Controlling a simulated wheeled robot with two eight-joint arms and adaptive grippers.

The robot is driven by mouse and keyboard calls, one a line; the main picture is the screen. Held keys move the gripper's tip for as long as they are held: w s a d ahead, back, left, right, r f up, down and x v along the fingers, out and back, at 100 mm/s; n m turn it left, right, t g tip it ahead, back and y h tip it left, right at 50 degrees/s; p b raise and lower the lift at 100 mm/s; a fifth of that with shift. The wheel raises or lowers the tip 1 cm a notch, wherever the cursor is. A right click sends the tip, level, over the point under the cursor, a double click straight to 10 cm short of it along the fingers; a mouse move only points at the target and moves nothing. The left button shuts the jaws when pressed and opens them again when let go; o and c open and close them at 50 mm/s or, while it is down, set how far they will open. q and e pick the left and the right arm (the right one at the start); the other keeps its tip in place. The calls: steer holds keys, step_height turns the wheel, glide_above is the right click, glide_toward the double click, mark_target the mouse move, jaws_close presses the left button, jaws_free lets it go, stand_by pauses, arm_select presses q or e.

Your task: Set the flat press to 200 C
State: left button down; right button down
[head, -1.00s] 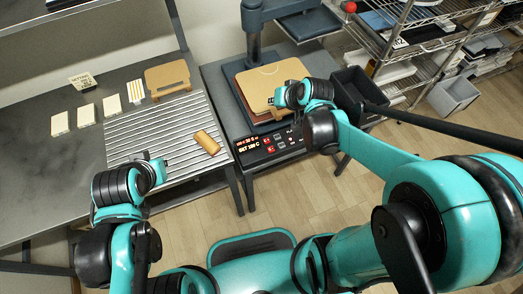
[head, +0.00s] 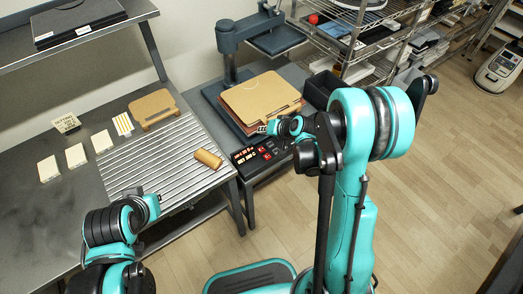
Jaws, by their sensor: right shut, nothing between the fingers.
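The flat press (head: 228,38) stands on a grey side table, its upper plate (head: 277,41) swung to the back right. Tan and reddish boards (head: 262,94) lie on its lower bed. Its dark control panel (head: 262,157) at the front has a lit red display (head: 244,156) and several buttons; the digits are too small to read surely. My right gripper (head: 262,129) is shut and empty, just behind the panel at the front edge of the boards. It looks apart from the buttons. My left gripper (head: 138,192) is over the left bench's front; its fingers are unclear.
The left bench holds a ribbed metal mat (head: 160,150), a tan roll (head: 208,159), a brown stand (head: 153,107), several white cards (head: 76,155) and a small sign (head: 66,123). A black bin (head: 320,88) stands right of the boards. Wire shelves are behind.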

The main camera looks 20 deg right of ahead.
mark_target(263, 150)
steer(key=shift+f, duration=0.15)
step_height(263, 150, down, 9)
steer(key=b, duration=0.6)
steer(key=shift+r+b, duration=0.2)
steer(key=shift+b, duration=0.15)
stand_by(0.9)
steer(key=shift+f, duration=0.35)
steer(key=shift+f, duration=0.45)
stand_by(0.6)
steer(key=shift+r, duration=0.1)
steer(key=shift+r+p, duration=0.6)
steer(key=shift+r, duration=0.2)
